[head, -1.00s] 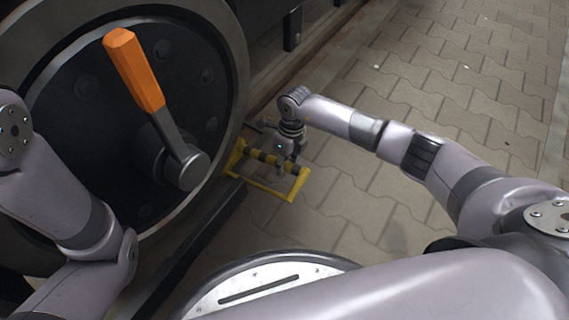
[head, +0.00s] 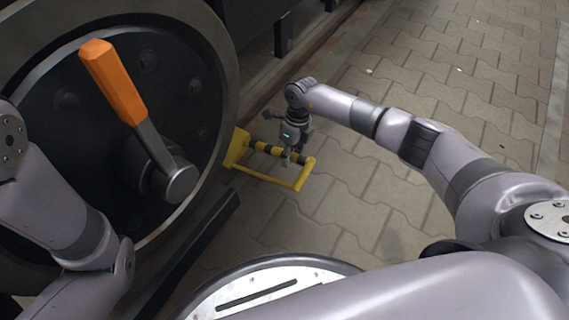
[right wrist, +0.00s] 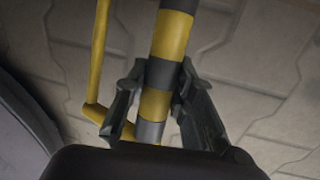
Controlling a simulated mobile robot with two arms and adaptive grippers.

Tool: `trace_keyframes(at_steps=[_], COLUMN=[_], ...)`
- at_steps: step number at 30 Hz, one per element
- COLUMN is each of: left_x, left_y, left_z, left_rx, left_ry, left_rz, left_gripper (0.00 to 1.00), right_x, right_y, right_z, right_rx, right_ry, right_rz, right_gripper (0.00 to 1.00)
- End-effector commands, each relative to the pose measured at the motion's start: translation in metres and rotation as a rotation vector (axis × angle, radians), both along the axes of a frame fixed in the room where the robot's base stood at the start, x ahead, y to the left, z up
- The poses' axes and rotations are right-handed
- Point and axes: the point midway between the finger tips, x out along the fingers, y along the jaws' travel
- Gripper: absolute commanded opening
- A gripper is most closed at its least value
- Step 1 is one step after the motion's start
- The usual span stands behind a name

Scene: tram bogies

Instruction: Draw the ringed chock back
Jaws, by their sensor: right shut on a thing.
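The chock (head: 300,181) is a yellow frame on the paving beside the big wheel. A black-and-yellow striped bar runs along its far side, and a yellow wedge plate (head: 236,149) stands at its wheel end, close to the rim. My right gripper (head: 287,158) is shut on the striped bar. In the right wrist view the striped bar (right wrist: 171,37) passes between the two fingers, with the yellow side rail (right wrist: 98,60) to its left. No separate ring mark shows on the chock. My left arm comes in at the left; its gripper is out of the picture.
The dark wheel (head: 215,75) carries an orange-handled lever (head: 112,80) on its hub. A dark beam (head: 190,250) lies low beside the wheel. A rail runs along the back. The paving (head: 420,100) to the right is clear.

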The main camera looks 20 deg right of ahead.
Motion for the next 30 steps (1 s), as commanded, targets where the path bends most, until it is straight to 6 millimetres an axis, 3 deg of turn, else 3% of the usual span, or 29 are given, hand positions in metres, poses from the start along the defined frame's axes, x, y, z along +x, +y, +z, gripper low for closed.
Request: trace_keyframes(at_steps=[8,9,18,26,30], left_x=[-0.0032,-0.0037,-0.0046,-0.0021,-0.002], left_y=[0.0011,0.0012,0.0015,0.0016,0.0014], left_z=[-0.0006,-0.0006,-0.0005,0.0003,0.0004], left_rx=[-0.002,-0.002,-0.003,-0.006,-0.005], left_ry=[-0.007,-0.008,-0.01,-0.004,-0.004], left_rz=[-0.001,-0.001,-0.001,-0.003,-0.002], left_gripper=[0.48,0.48,0.48,0.48,0.48], right_x=[0.0053,0.0055,0.0043,0.0033,0.0052], right_y=[-0.0067,-0.007,-0.0055,-0.0042,-0.0059], right_z=[0.0015,0.0015,0.0015,0.0013,0.0105], right_rx=[-0.009,-0.01,-0.007,-0.006,-0.005], right_ry=[-0.013,-0.014,-0.01,-0.007,-0.01], right_rz=[-0.003,-0.003,-0.004,-0.002,-0.002], right_gripper=[0.0,0.26,0.45,0.45,0.45])
